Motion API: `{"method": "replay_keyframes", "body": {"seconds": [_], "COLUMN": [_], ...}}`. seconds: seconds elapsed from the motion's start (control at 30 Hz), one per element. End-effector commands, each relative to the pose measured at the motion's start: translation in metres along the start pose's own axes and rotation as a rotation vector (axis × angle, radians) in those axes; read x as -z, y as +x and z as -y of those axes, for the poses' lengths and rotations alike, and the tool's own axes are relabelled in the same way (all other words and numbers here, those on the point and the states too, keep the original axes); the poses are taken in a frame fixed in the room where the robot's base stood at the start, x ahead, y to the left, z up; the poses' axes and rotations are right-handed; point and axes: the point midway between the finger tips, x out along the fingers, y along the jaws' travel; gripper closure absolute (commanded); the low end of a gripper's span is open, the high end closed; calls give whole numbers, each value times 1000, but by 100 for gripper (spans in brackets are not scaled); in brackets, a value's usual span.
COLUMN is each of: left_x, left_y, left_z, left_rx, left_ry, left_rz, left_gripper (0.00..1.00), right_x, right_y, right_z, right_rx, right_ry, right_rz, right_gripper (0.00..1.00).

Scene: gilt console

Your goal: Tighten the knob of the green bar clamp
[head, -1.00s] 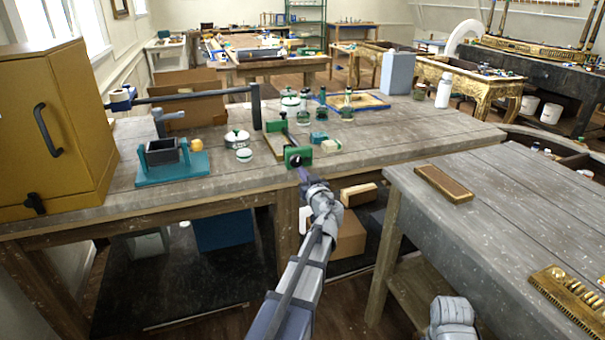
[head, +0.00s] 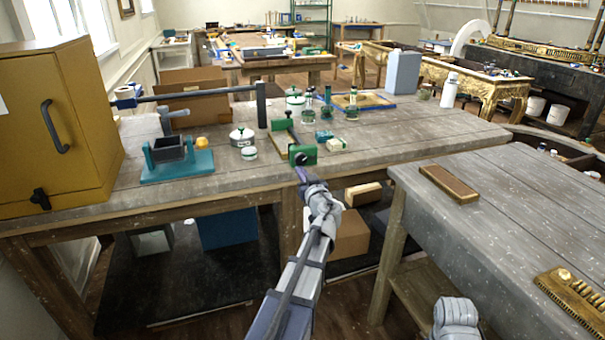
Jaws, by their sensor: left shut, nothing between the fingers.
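The green bar clamp (head: 303,153) lies on the wooden workbench near its front edge, with a green block at each end of its bar. Its dark knob (head: 300,158) is on the near block and faces me. My left gripper (head: 301,174) is shut and empty, just in front of and below the knob in the picture. A small gap seems to show between the fingertips and the knob. My right gripper is out of view; only a grey part of my right arm shows at the bottom.
A teal vise (head: 177,168) and a white lidded pot (head: 241,138) stand left of the clamp. A grey table (head: 510,210) is at the right.

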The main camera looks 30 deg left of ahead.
Motion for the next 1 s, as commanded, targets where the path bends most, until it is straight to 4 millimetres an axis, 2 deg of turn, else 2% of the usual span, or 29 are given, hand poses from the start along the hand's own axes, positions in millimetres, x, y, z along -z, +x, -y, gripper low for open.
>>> {"method": "replay_keyframes", "body": {"seconds": [0.1, 0.37, 0.83, 1.0], "left_x": [-6, -6, -6, -6], "left_y": [0, -4, -54, -62], "left_z": [0, 0, 1, 0], "left_rx": [-1, -2, -3, -3], "left_ry": [-1, -2, -3, -3], "left_rz": [1, 2, 2, 2], "left_gripper": [100, 100, 100, 100], "right_x": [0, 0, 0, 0], "right_y": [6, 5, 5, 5], "right_z": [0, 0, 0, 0], "right_rx": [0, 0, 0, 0], "right_ry": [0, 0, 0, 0], "right_rz": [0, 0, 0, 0], "right_gripper": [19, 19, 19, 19]}}
